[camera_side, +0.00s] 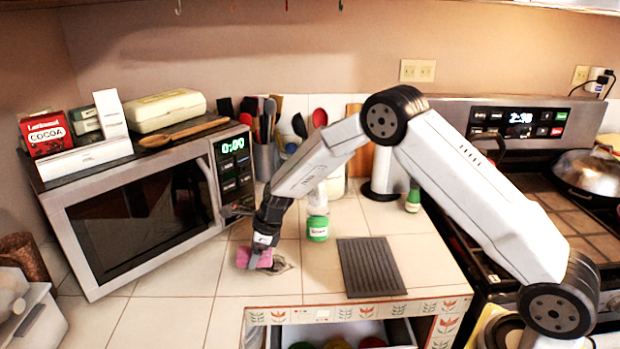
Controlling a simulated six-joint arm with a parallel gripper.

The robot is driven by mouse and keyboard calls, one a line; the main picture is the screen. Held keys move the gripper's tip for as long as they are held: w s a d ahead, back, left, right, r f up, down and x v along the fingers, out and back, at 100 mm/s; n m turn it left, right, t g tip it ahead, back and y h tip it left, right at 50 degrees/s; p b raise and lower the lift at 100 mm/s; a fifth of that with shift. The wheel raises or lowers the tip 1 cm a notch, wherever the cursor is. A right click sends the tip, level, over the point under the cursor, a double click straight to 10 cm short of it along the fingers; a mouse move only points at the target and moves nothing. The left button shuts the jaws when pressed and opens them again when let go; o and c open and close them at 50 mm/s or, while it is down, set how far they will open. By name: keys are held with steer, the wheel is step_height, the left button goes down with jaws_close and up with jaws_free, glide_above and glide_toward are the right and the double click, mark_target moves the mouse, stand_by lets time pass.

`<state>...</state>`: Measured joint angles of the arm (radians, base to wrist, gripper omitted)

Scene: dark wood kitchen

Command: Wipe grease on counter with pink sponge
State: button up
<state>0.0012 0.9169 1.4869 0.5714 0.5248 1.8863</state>
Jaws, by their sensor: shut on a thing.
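The pink sponge (264,259) is on the tiled counter (185,290), in front of the microwave's right end. My gripper (262,246) reaches down from above and is shut on the sponge. A dark grease smudge (283,267) shows on the tiles at the sponge's right and lower edge. The sponge appears to touch or overlap the smudge's left side; how much grease lies under it is hidden.
A microwave (135,212) stands to the left, close to my gripper. A green-and-white bottle (318,222) stands to the right, with a dark ridged mat (371,267) beyond it. An open drawer (345,330) is below the counter's front edge. Front-left tiles are clear.

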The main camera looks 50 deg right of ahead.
mark_target(295, 263)
steer(key=shift+f, duration=0.6)
steer(key=shift+s+d+f, duration=0.15)
steer(key=shift+f, duration=0.2)
steer(key=shift+s+d, duration=3.55)
steer(key=shift+s, duration=0.05)
steer(key=shift+w+a, duration=3.8)
steer(key=shift+w+d, duration=0.2)
steer(key=shift+d, duration=0.1)
steer(key=shift+s+d, duration=0.2)
steer(key=shift+d, duration=0.05)
steer(key=shift+s+d, duration=3.6)
steer(key=shift+s, duration=0.05)
steer(key=shift+w+a, duration=1.2)
steer(key=shift+w+a+f, duration=0.1)
steer(key=shift+w+a, duration=2.55)
steer(key=shift+a, duration=0.05)
steer(key=shift+d+r, duration=0.1)
steer(key=shift+r, duration=4.1)
